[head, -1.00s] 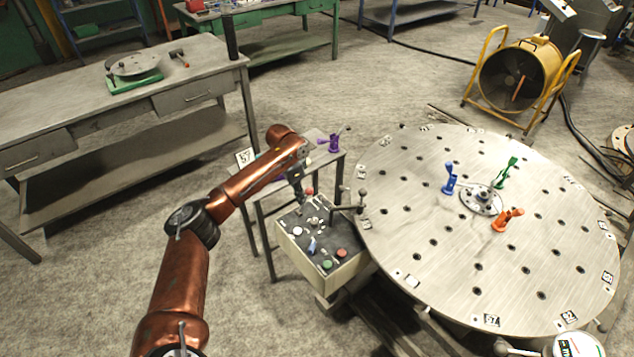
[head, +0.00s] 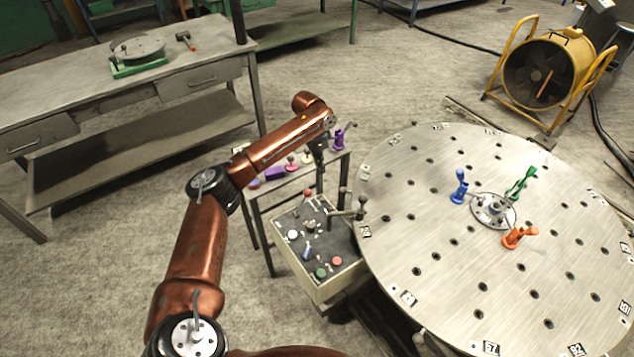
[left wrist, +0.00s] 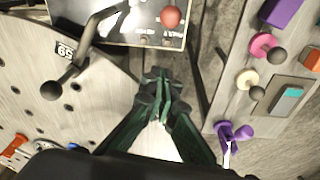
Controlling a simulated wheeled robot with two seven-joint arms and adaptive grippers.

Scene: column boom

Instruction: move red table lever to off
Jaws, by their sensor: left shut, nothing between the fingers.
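The red-knobbed lever (head: 307,193) stands at the back edge of the grey control box (head: 325,285), beside the round table. Its red ball (left wrist: 170,17) shows at the top of the left wrist view, on the dark panel. My left gripper (head: 319,172) points down just behind and right of the red knob, apart from it. In the left wrist view my left gripper (left wrist: 160,82) has its dark green fingers together, with nothing between them. Which position the lever is in cannot be told. My right gripper is out of view.
The round steel table (head: 440,240) carries blue (head: 459,187), green (head: 521,182) and orange (head: 518,237) clamps. A dark-knobbed lever (head: 355,208) stands right of the red one. A narrow side table behind the box holds a purple clamp (head: 338,139) and coloured pieces.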

